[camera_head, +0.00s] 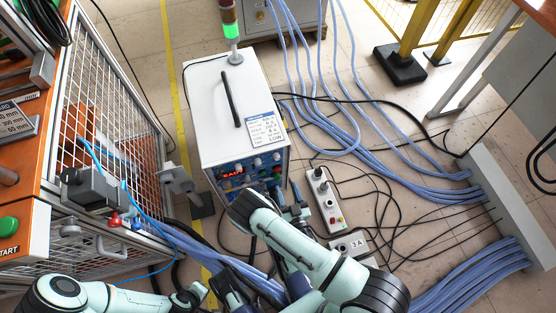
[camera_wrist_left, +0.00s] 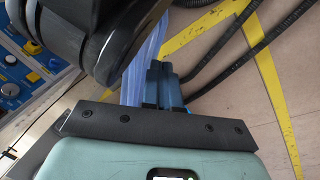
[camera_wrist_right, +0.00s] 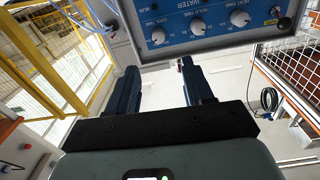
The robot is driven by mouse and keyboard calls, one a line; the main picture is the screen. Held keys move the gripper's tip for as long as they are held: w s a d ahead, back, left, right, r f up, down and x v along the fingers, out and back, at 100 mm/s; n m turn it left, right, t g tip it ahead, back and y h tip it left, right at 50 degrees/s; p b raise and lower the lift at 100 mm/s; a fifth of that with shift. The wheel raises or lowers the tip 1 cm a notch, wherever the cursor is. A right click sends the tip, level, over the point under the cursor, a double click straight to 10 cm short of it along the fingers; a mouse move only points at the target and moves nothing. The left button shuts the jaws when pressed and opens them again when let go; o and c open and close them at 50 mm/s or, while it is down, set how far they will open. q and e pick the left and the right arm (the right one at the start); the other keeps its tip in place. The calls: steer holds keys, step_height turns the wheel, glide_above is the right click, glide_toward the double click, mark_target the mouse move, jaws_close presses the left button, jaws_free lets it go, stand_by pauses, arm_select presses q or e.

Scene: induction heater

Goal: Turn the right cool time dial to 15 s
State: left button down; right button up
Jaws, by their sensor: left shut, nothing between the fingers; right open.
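The induction heater (camera_head: 235,110) is a white box with a blue front panel and a lit red display (camera_head: 232,173). In the right wrist view, its panel appears upside down along the top with a row of grey-white dials. The dial by the cool time label (camera_wrist_right: 158,36) is the leftmost of the row there; its exact setting is too small to read. My right gripper (camera_wrist_right: 160,84) is open and empty, its fingers below the panel in that view, apart from the dials. In the head view it is just in front of the heater (camera_head: 292,196). My left gripper (camera_wrist_left: 163,85) is shut and empty.
A power strip (camera_head: 325,200) lies right of the heater. Blue hoses (camera_head: 400,165) and black cables cover the floor there. A wire-mesh cage (camera_head: 110,110) stands at the left. A green-lit signal tower (camera_head: 231,32) rises from the heater. A dark arm part blocks the left wrist view's top.

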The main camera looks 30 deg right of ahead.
mark_target(278, 159)
steer(key=b+x, duration=0.3)
steer(key=x, duration=0.8)
steer(key=shift+d, duration=0.1)
arm_select(q)
steer(key=s+a+f+g, duration=0.1)
steer(key=s+f+g, duration=0.1)
steer(key=s+f, duration=0.2)
steer(key=shift+s+f+n+g, duration=0.3)
steer(key=shift+s+f+g, duration=0.1)
steer(key=shift+s, duration=1.35)
arm_select(e)
steer(key=shift+w+d, duration=0.2)
steer(key=shift+w, duration=0.4)
arm_select(q)
steer(key=shift+w, duration=0.1)
arm_select(e)
jaws_close()
